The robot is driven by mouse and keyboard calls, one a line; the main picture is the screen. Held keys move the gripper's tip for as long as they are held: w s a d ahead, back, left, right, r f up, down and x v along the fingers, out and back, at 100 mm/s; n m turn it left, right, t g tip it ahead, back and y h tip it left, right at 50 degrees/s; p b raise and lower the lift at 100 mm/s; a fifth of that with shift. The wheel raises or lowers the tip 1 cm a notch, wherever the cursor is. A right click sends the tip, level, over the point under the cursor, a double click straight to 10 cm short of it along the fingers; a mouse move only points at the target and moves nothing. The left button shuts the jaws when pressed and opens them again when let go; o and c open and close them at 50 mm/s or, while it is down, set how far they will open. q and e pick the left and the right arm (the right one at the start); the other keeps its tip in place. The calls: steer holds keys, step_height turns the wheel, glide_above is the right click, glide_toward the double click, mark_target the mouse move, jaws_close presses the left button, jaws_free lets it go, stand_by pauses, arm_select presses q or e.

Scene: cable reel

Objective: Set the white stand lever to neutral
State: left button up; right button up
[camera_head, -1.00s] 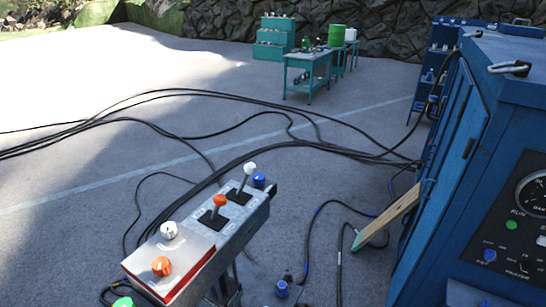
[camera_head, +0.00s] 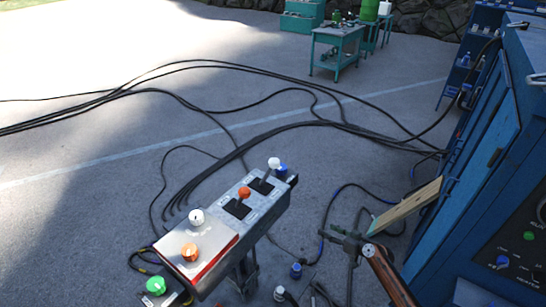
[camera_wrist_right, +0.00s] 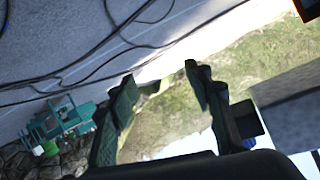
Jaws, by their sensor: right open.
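The control stand (camera_head: 228,235) is a long grey box at the lower middle of the head view. Its white-knobbed lever (camera_head: 273,164) rises from a black plate near the far end, with its knob up and slightly right of its base. My right gripper (camera_head: 347,238) is to the right of the stand, apart from the lever. The wrist view shows its two dark fingers (camera_wrist_right: 162,95) spread with nothing between them. The lever cannot be made out there. My left gripper is not in view.
An orange-knobbed lever (camera_head: 244,193) stands beside the white one. A white knob (camera_head: 196,216) and an orange knob (camera_head: 189,252) are on the near panel. Black cables cross the floor.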

steer(key=w+a+r+n+y+p, duration=0.15)
steer(key=a+r, duration=0.25)
steer(key=r, duration=0.6)
steer(key=w+a+r+n+y, duration=0.15)
steer(key=a+r, duration=0.25)
steer(key=r, duration=0.6)
steer(key=n+g+y+p, duration=0.2)
steer(key=n+g+y, duration=0.2)
steer(key=n+y, duration=0.1)
glide_toward(274, 163)
steer(key=w+a+f, duration=0.2)
steer(key=w+a, duration=0.1)
steer(key=p+x, duration=0.1)
steer(key=x, duration=0.1)
steer(key=p+x, duration=0.1)
steer(key=x, duration=0.1)
steer(key=p+x, duration=0.1)
steer(key=x, duration=0.1)
steer(key=shift+a+r, duration=0.15)
steer(key=shift+r, duration=0.2)
steer(key=shift+w+a+f, duration=0.15)
steer(key=shift+a, duration=0.15)
steer(key=shift+c, duration=0.3)
jaws_close()
